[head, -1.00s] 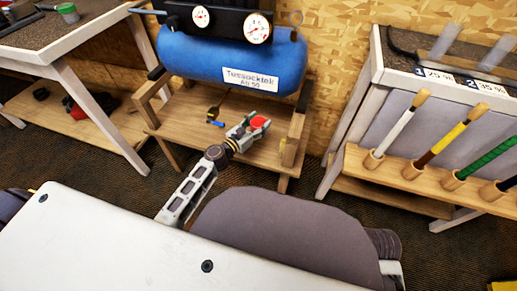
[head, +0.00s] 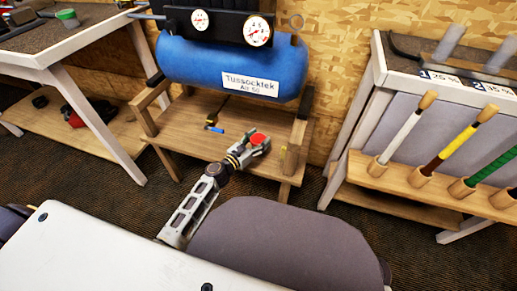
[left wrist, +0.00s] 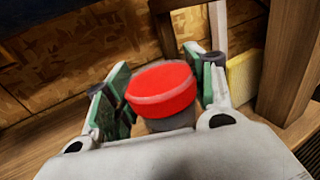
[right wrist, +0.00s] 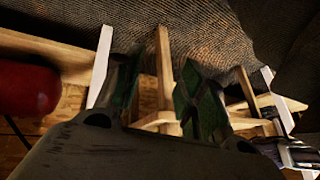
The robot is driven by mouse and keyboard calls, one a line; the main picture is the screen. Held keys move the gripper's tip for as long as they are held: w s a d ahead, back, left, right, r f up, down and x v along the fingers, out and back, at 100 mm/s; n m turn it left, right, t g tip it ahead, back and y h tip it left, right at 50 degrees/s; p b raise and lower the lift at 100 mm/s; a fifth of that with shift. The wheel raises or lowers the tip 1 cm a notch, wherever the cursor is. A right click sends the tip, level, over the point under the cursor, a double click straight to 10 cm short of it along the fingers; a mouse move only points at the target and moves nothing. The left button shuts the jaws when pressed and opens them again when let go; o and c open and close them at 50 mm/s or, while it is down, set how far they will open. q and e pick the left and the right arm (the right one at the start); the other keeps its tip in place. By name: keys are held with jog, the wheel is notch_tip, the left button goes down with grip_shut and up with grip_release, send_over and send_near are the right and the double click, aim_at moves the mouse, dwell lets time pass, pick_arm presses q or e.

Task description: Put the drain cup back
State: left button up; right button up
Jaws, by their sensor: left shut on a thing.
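The drain cup (head: 258,139) shows red in my left gripper (head: 250,143), in front of the blue compressor (head: 225,66) and over the shelf of its wooden stand (head: 196,137). In the left wrist view the red cup (left wrist: 161,88) sits tilted between the green-padded fingers of the left gripper (left wrist: 165,95), with a dark grey part below it. The gripper is shut on it. My right gripper (right wrist: 165,95) shows only in the right wrist view, its fingers apart with nothing held between them.
A blue item (head: 216,130) lies on the stand's shelf, and a yellow block (left wrist: 243,78) stands near a wooden post. Left is another workbench (head: 90,35). A dark red rounded object (right wrist: 28,90) shows in the right wrist view.

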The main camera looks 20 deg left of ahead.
pick_arm(q)
jog(key=shift+f, duration=0.1)
pick_arm(e)
jog(key=shift+f, duration=0.1)
pick_arm(q)
jog(key=shift+f+b, duration=0.3)
jog(key=shift+f, duration=0.15)
jog(key=shift+f+b, duration=0.45)
jog(key=shift+f, duration=0.25)
jog(key=shift+f+b, duration=0.5)
jog(key=shift+f, duration=0.4)
pick_arm(e)
jog(key=shift+m+t+y, duration=0.3)
jog(key=shift+t+y, duration=0.1)
jog(key=shift+t, duration=0.1)
jog(key=shift+a+f, duration=0.2)
jog(key=shift+f, duration=0.9)
jog(key=shift+a+f, duration=0.2)
jog(key=shift+f, duration=0.9)
pick_arm(q)
jog(key=shift+f, duration=0.15)
pick_arm(e)
jog(key=shift+w+f, duration=0.1)
pick_arm(q)
jog(key=o, duration=0.9)
jog(key=shift+r, duration=0.2)
pick_arm(e)
jog(key=shift+r, duration=0.2)
